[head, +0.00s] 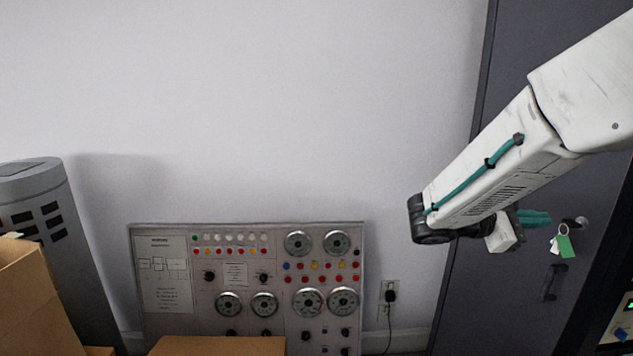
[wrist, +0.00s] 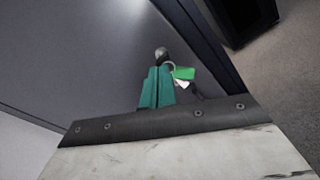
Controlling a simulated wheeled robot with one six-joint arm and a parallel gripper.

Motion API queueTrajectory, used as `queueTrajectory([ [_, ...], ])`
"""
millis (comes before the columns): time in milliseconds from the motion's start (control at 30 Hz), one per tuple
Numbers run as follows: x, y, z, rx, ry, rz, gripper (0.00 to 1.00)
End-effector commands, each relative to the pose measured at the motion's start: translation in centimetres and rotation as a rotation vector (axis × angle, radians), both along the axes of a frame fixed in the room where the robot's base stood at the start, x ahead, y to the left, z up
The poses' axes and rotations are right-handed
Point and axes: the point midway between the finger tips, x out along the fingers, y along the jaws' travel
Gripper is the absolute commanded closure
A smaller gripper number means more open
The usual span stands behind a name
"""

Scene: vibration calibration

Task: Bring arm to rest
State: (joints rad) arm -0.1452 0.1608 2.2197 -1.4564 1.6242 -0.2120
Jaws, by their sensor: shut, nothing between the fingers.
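My arm reaches in from the upper right of the head view, white with a teal cable along it. My gripper (head: 535,217) has teal fingers and shows partly behind the black wrist joint. In the wrist view the two teal fingers (wrist: 157,88) are together, with nothing between them. In the head view the fingertips point right, toward a keyhole with keys (head: 563,243) and a green tag on the dark cabinet door (head: 490,290). In the wrist view the keys and green tag (wrist: 183,73) show just beyond the fingertips. I cannot tell whether they touch.
A control panel (head: 178,325) with dials and buttons stands against the white wall. Cardboard boxes (head: 30,300) and a grey tower (head: 35,190) are at the left. A wall socket with a plug (head: 389,296) is right of the panel. The space before the upper wall is clear.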

Motion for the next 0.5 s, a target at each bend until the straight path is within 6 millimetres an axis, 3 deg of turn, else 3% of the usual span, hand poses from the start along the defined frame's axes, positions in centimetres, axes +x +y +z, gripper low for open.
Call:
queueTrajectory([
  [133, -3.1, 0.2, -3.4, 0.165, -0.018, -0.095, 1.0],
  [267, -8.3, 1.2, -5.6, 0.396, -0.111, -0.243, 1.0],
  [500, -17.4, 6.2, -7.7, 0.854, -0.384, -0.537, 1.0],
])
